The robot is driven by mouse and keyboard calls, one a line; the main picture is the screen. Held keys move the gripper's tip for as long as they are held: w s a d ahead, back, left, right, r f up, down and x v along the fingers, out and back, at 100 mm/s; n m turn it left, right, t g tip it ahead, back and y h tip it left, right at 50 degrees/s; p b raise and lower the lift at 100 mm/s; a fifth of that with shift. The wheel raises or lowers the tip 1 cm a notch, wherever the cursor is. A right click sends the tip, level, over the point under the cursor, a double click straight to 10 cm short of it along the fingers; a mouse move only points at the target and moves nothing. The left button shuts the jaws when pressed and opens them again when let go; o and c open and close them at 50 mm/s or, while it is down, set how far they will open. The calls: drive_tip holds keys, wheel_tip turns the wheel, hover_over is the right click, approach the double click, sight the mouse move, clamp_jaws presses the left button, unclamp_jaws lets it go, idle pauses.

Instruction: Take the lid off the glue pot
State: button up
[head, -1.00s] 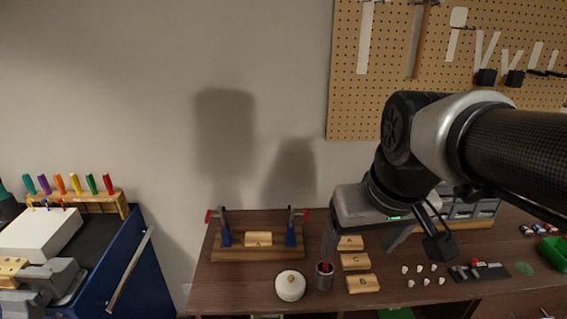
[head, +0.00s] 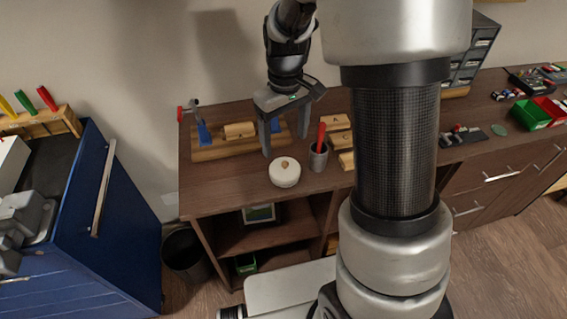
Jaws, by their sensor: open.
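The glue pot (head: 285,178) is a round white pot near the front of the brown workbench. Its white lid (head: 292,169) is on it, with a small tan knob on top. My gripper (head: 285,150) is open and points down, behind and above the pot in the picture. Its fingers are apart, with nothing seen between them. Whether a finger touches anything is too small to tell.
A dark cup (head: 318,160) with a red-handled tool stands right beside the pot. A wooden clamp fixture (head: 205,151) is behind to the left. Lettered wooden blocks (head: 335,122) lie to the right. A blue cabinet (head: 105,225) stands left of the workbench (head: 225,192).

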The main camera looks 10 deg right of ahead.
sight(285, 164)
drive_tip(key=f, duration=0.9)
drive_tip(key=shift+w+d+f, duration=0.1)
drive_tip(key=shift+w+f, duration=0.15)
drive_tip(key=shift+s, duration=0.1)
drive_tip(key=c, duration=1.7)
drive_tip(key=shift+f, duration=0.1)
clamp_jaws()
drive_tip(key=shift+s, duration=0.1)
